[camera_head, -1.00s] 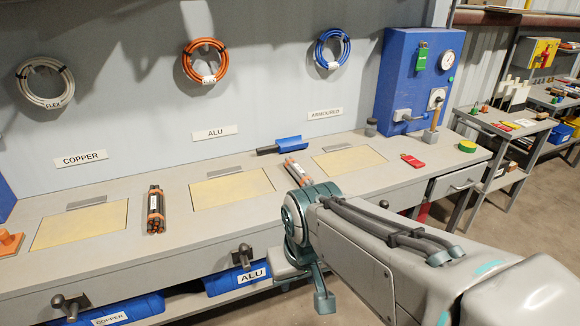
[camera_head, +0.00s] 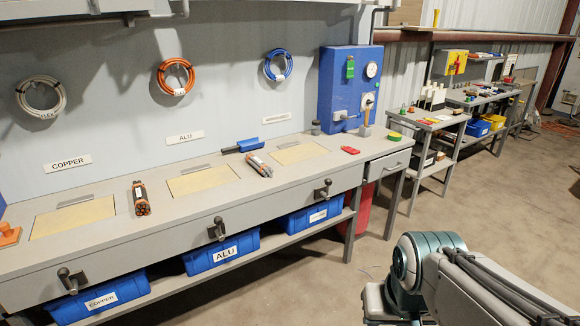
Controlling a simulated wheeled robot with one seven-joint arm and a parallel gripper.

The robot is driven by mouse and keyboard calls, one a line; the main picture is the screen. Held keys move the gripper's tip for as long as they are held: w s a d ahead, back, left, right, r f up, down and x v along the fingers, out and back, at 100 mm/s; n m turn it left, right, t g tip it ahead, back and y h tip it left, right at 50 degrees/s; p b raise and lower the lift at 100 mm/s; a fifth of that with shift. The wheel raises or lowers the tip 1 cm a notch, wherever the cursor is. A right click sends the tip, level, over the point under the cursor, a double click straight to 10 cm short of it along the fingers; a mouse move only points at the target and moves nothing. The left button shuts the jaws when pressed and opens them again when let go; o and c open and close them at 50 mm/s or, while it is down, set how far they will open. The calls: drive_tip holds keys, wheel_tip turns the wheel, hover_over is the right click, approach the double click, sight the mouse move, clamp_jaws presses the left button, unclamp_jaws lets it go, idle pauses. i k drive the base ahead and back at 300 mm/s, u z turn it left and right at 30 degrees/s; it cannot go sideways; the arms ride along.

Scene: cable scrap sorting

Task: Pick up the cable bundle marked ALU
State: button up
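Two bundles of dark cable pieces lie on the long grey workbench (camera_head: 155,230). One bundle (camera_head: 140,198) lies between the yellow panels below the COPPER and ALU signs. The other bundle (camera_head: 258,166) lies right of the ALU panel, near a blue-handled tool. Both have pale bands, but no lettering on them is readable, so I cannot tell which is marked ALU. My gripper (camera_head: 380,303) is at the bottom edge, right of the bench and well away from both bundles. Its fingers are cut off or hidden, so its opening does not show.
The ALU sign (camera_head: 185,137) is on the wall. A blue ALU bin (camera_head: 222,254) and a blue COPPER bin (camera_head: 103,298) sit under the bench. Knobbed levers stick out from its front. A blue machine (camera_head: 338,85) stands at the right end.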

sight(251, 158)
drive_tip(key=z, duration=0.4)
drive_tip(key=i, duration=2.35)
drive_tip(key=u, duration=1.35)
drive_tip(key=i, duration=0.7)
drive_tip(key=u, duration=0.8)
